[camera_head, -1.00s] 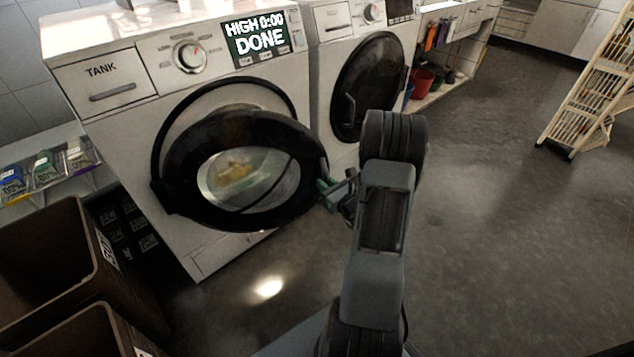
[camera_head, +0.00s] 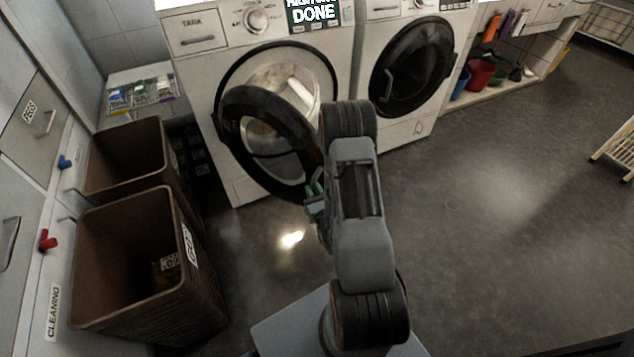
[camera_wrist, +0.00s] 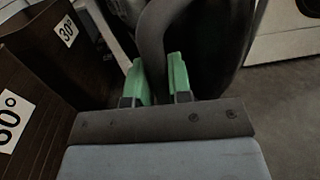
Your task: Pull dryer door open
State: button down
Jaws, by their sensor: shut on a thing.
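The dryer (camera_head: 198,84) is the left white machine, with a display reading DONE. Its round black-rimmed door (camera_head: 232,112) is hinged on the left and stands partly open, swung out from the drum opening. Light-coloured items show inside the drum. My gripper (camera_head: 314,190) is at the door's right edge in the head view, partly hidden by my arm. In the wrist view the green fingertips of my gripper (camera_wrist: 158,80) are shut on the dark curved door handle (camera_wrist: 154,35) between them.
A second machine with a shut dark door (camera_head: 412,66) stands to the right. Brown laundry bins (camera_head: 130,262) stand at the left, near the door's hinge side. A small shelf with packets (camera_head: 140,92) is behind them.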

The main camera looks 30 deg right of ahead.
jog(key=shift+a, duration=0.3)
jog(key=c, duration=1.1)
grip_release()
jog(key=shift+o, duration=0.2)
jog(key=shift+s, duration=0.15)
